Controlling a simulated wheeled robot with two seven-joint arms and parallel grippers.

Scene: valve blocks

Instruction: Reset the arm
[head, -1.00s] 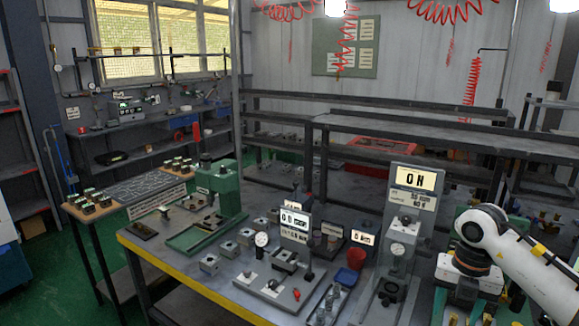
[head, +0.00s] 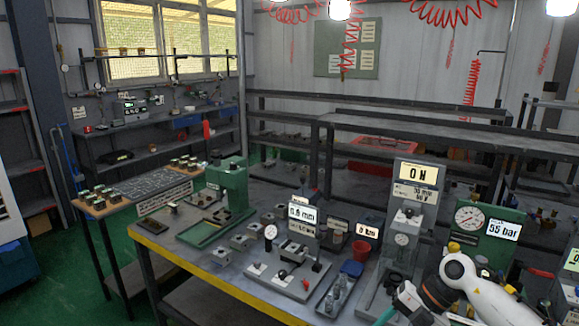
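My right arm (head: 465,275) is at the lower right in the head view, white with a dark joint. Its wrist points down and left in front of the grey test stand with the "0 N" display (head: 419,174). The gripper end is low in the picture and its fingers cannot be made out. My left arm and gripper are not in view. The workbench (head: 165,262) with a yellow front edge carries the valve block stations.
A green press (head: 232,185) stands at the bench's left. A green 55 bar gauge panel (head: 485,230) stands at right.

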